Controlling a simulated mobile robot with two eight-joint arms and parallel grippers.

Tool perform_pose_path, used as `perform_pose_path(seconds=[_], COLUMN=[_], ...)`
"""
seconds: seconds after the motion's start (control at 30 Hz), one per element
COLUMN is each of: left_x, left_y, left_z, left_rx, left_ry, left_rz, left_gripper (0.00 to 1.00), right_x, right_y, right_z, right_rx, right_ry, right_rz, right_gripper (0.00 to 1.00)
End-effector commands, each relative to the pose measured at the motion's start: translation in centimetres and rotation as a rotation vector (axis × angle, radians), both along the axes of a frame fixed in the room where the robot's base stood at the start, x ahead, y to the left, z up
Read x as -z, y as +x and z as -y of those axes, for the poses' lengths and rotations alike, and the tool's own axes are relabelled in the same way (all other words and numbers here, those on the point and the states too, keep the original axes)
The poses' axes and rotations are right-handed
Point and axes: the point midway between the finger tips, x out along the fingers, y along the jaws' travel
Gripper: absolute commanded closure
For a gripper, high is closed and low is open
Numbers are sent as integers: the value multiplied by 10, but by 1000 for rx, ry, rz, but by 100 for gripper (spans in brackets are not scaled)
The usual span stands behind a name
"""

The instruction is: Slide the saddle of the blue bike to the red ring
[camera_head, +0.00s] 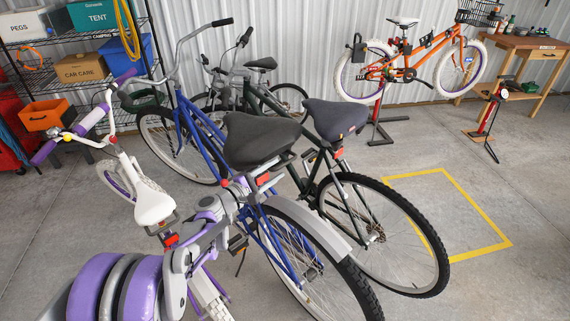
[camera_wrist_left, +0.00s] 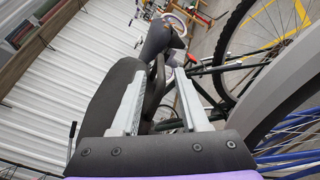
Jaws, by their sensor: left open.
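The blue bike (camera_head: 205,134) stands in the middle of the head view with its dark saddle (camera_head: 262,138) facing me. My left gripper (camera_head: 256,182) is open just below and behind this saddle, by the seat post area. In the left wrist view, the blue bike's saddle (camera_wrist_left: 105,92) lies along the left finger of my left gripper (camera_wrist_left: 160,78); dark parts show between the fingers. I cannot tell whether the fingers touch anything. Small red parts (camera_head: 263,178) show under the saddle; I cannot tell whether one is the red ring. My right gripper is not in view.
A dark bike with a grey-blue saddle (camera_head: 335,117) stands close on the right. A white and purple bike (camera_head: 152,200) stands on the left. A yellow floor outline (camera_head: 475,207) surrounds clear concrete. A shelf (camera_head: 80,88), orange bike (camera_head: 400,65) and workbench (camera_head: 525,45) are behind.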

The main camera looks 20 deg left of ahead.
Motion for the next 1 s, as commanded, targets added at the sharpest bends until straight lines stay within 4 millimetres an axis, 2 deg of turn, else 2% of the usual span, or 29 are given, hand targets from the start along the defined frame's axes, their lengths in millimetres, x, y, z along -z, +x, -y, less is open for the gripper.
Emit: perform_pose_path(seconds=[0.1,0.23,0.77,0.87,0.97,1.0], left_x=[0,0,0,-4,-12,-15], left_y=[-17,-28,-31,-37,-55,-66], left_z=[-10,-16,-17,-9,14,26], left_rx=[-2,0,2,17,63,91], left_ry=[1,0,1,38,149,219], left_rz=[0,0,0,-7,-26,-36], left_gripper=[55,55,55,55,55,55], right_x=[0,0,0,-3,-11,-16], right_y=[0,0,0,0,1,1], right_z=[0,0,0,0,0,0], right_rx=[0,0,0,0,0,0], right_ry=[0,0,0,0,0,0], right_rz=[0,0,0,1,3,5], right_gripper=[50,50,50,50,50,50])
